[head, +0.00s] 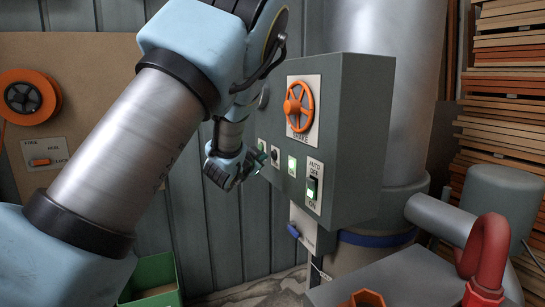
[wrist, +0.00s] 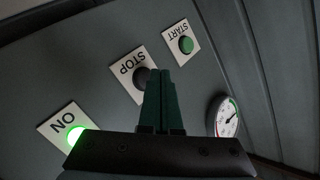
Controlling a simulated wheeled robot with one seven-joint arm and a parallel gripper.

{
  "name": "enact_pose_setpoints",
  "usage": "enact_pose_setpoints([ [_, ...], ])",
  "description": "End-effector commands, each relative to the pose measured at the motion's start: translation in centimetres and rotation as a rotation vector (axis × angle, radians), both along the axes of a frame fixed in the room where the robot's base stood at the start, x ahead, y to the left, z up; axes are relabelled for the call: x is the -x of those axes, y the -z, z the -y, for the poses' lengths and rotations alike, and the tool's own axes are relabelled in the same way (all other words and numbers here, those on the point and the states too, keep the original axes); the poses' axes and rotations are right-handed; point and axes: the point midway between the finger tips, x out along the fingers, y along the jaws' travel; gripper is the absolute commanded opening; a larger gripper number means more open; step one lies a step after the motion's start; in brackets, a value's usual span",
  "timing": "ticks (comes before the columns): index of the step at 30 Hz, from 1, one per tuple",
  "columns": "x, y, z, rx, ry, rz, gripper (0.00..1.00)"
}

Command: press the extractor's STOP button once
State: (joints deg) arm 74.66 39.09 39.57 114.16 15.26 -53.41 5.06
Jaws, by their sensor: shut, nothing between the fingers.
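The extractor's grey control box (head: 345,130) stands in front of a big metal duct. In the wrist view the STOP plate (wrist: 126,68) carries a dark round button (wrist: 141,77), partly hidden behind the fingers. In the head view a dark button (head: 275,155) shows just right of my gripper (head: 261,156). In the wrist view my gripper (wrist: 161,73) is shut and empty, its green fingertips over the right edge of the STOP button. I cannot tell whether they touch it. The START plate holds a green button (wrist: 186,44), beyond the fingertips.
An ON lamp (wrist: 74,135) glows green, and a round gauge (wrist: 226,117) is right of the fingers. An orange handwheel (head: 297,106) and a rocker switch (head: 312,187) are on the box front. A red hook-shaped part (head: 487,255) and a grey surface lie at lower right.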

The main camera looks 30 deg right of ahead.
Motion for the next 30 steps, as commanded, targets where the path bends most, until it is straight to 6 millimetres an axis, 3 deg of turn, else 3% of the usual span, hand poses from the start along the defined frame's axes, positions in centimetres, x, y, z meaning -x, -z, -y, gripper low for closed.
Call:
enact_pose_setpoints([
  [30,0.12,-0.02,0.85,0.000,0.000,0.000,0.00],
])
